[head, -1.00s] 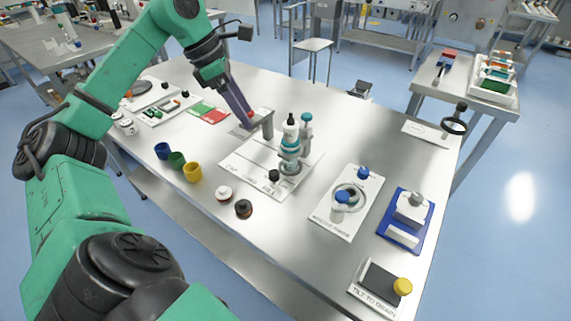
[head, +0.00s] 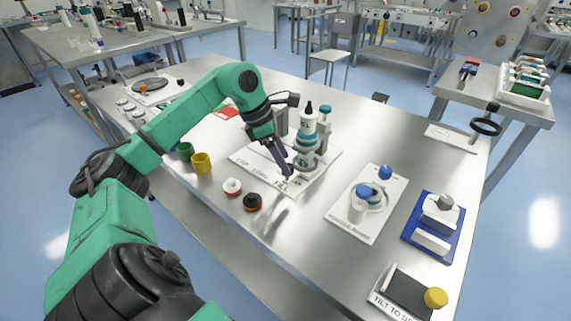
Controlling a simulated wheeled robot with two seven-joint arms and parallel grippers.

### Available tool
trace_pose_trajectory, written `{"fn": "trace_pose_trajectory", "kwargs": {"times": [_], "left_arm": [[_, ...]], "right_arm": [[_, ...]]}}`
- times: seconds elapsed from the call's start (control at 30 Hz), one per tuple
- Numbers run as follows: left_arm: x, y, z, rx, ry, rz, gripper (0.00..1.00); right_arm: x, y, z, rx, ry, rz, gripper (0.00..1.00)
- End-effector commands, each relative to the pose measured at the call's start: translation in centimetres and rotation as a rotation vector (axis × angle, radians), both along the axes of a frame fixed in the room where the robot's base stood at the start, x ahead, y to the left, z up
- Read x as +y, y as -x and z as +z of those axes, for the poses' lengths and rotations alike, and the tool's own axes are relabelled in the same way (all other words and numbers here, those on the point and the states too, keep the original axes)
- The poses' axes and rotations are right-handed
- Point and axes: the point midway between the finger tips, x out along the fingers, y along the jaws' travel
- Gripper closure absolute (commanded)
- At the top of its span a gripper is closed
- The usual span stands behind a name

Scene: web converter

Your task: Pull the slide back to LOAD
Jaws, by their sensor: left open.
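A white plate (head: 247,159) with partly legible lettering lies on the steel table. On it a white bottle with a teal band and black tip (head: 309,122) stands upright in a grey holder (head: 307,160). A teal-topped post (head: 325,117) stands just behind the bottle. My left gripper (head: 287,176) points down at the front of the plate, just left of the holder. It is open, with its fingers low over the plate. The slide's black knob is hidden by the gripper, so I cannot tell whether the fingers touch it. My right gripper is not in view.
A white cap (head: 232,187) and a dark cap (head: 252,202) lie in front of the plate. A yellow cup (head: 201,163) stands to the left. A fixture with blue knobs (head: 367,208) and a blue tray (head: 434,249) are to the right.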

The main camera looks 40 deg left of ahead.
Motion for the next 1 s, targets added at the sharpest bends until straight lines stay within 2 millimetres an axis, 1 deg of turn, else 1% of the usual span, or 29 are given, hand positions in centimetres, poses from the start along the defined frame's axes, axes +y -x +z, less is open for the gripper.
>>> {"fn": "trace_pose_trajectory", "kwargs": {"times": [0.03, 0.13, 0.37, 0.4, 0.47, 0.5, 0.57, 1.0], "left_arm": [[-0.2, -0.2, -0.6, 0.001, 0.002, -0.001, 0.31], [-0.5, -0.4, -1.4, -0.001, 0.0, -0.001, 0.31], [-0.5, -0.5, -1.6, -0.001, -0.001, -0.001, 0.31], [-0.5, -0.5, -1.6, -0.001, -0.001, -0.001, 0.39], [-0.5, -0.5, -1.6, -0.001, -0.001, -0.001, 0.62], [-0.5, -0.5, -1.6, -0.001, -0.001, -0.001, 0.77], [-0.5, -0.5, -1.6, -0.001, -0.001, -0.001, 1.0], [-0.4, -0.5, -1.5, -0.001, -0.001, -0.001, 1.0]], "right_arm": [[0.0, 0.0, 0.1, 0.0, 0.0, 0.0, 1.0], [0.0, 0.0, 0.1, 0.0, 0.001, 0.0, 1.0], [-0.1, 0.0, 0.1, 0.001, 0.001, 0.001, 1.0], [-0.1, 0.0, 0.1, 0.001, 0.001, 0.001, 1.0], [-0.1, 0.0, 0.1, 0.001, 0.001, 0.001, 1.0], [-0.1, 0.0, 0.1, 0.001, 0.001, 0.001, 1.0], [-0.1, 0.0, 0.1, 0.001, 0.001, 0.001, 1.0], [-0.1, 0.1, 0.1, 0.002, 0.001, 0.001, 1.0]]}}
